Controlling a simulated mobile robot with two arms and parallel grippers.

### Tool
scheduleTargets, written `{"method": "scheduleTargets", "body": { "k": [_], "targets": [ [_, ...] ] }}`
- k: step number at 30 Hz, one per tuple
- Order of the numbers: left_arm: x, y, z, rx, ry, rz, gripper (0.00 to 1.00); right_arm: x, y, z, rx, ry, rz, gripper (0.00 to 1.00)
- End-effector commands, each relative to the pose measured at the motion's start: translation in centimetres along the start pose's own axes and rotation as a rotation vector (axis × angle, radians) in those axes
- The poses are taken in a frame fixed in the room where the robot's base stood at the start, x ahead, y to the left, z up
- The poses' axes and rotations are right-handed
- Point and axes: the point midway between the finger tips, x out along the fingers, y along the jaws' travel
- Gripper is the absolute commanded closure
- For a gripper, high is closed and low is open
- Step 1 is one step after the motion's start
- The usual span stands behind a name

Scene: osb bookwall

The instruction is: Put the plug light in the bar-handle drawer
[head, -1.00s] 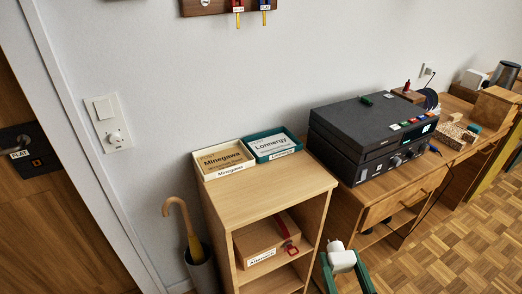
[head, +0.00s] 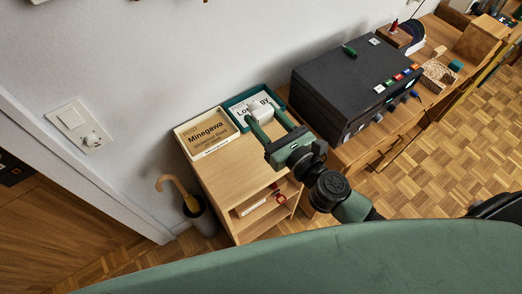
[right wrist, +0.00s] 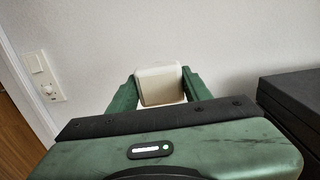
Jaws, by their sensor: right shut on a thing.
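My right gripper (head: 264,114) is shut on a white, block-shaped plug light (head: 254,104), held in front of the letter trays on the small wooden cabinet. In the right wrist view the plug light (right wrist: 160,86) sits between the green fingertips (right wrist: 159,78), with the white wall behind it. A wooden desk (head: 366,152) under the black box has a drawer front with a dark handle line, partly hidden by the box and my arm. I cannot tell whether that is a bar handle. My left gripper is not in view.
The cabinet top (head: 228,172) has free room in front of the cream Minegawa tray (head: 180,138) and the teal Lonnergy tray (head: 230,102). The black box (head: 345,90) stands to the right. An umbrella stand (head: 203,218) is at left. A wall switch plate (head: 72,118) is farther left.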

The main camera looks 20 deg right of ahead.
Motion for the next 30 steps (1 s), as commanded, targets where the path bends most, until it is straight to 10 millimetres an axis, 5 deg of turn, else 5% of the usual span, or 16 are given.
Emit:
{"method": "scheduleTargets", "body": {
  "k": [6,15,30],
  "targets": [
    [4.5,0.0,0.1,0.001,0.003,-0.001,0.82,0.0,0.0,-6.4,0.005,0.004,-0.004,1.0],
    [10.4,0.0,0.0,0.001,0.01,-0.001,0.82,0.0,0.0,-13.3,0.004,0.001,-0.002,1.0],
    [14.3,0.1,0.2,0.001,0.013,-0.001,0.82,0.0,0.0,-17.8,0.003,0.002,-0.001,1.0]
  ]
}}
